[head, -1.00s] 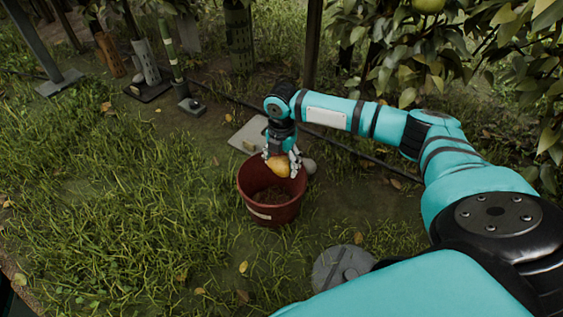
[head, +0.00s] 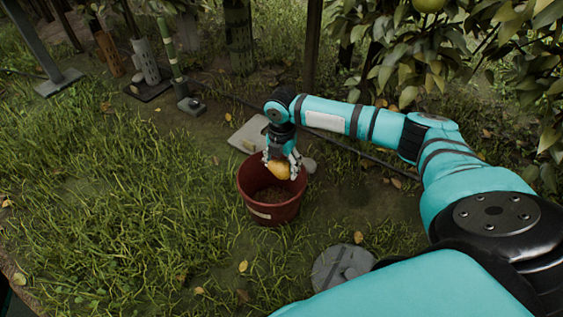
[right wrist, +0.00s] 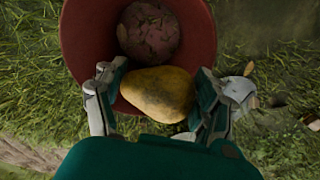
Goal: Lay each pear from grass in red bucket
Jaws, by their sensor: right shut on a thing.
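The red bucket (head: 268,212) stands upright on the grass at the middle of the head view. My right gripper (head: 281,170) is shut on a yellow pear (head: 278,171), at the far side of the bucket's mouth. In the right wrist view the pear (right wrist: 158,94) lies between the two fingers, with the bucket (right wrist: 85,35) behind it. The bucket's floor shows brown and reddish, and no other pear is visible in it. No pear can be made out on the grass. My left gripper is not in view.
A round grey lid (head: 342,268) lies in front right. Posts stand at the back left. Grass at left is open.

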